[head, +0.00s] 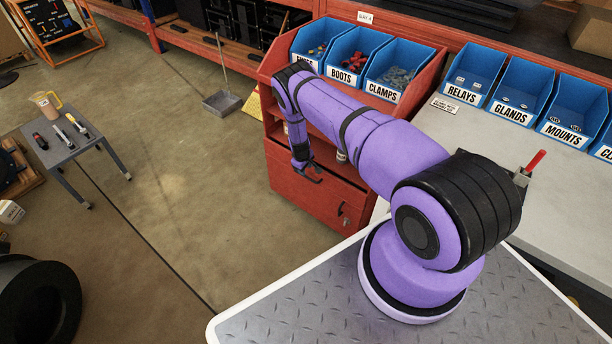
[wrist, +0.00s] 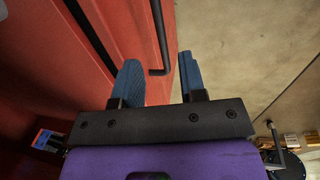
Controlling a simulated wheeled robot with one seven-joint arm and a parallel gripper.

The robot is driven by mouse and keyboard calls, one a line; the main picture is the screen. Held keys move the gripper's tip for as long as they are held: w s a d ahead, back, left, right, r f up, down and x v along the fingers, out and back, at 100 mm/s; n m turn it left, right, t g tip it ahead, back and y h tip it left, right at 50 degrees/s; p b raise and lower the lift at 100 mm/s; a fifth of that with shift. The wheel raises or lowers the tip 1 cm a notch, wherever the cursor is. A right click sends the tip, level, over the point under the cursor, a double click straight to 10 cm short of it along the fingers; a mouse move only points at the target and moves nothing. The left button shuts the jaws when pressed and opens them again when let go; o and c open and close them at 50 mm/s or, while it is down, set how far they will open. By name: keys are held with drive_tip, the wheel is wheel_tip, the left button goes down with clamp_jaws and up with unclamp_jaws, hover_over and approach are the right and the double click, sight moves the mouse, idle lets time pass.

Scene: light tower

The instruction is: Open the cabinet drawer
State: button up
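The red cabinet (head: 325,199) stands below the blue bins in the head view. Its red front fills the left of the wrist view (wrist: 50,60). A thin black bar handle (wrist: 158,35) runs along that front in the wrist view, and its bent end lies between my two fingertips in the picture. My gripper (head: 314,174) is beside the cabinet front. In the wrist view my gripper (wrist: 160,75) has its blue fingers apart, with a gap on either side of the bar. I cannot tell whether the bar is fully between the fingers. My arm hides part of the cabinet.
Blue bins, such as the clamps bin (head: 396,72), stand on top of the cabinet. A grey worktop (head: 560,165) is to the right. A small table (head: 68,148) with tools stands at the left. The floor (head: 190,190) between is clear.

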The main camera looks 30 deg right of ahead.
sight(306, 177)
drive_tip(key=shift+w+d+f, duration=0.1)
drive_tip(key=shift+d+f, duration=0.05)
drive_tip(key=shift+f, duration=0.85)
drive_tip(key=shift+w+d+f, duration=0.1)
drive_tip(key=shift+d+f, duration=0.1)
drive_tip(key=shift+f, duration=0.75)
drive_tip(key=shift+d+f, duration=0.15)
drive_tip(key=shift+f, duration=0.85)
clamp_jaws()
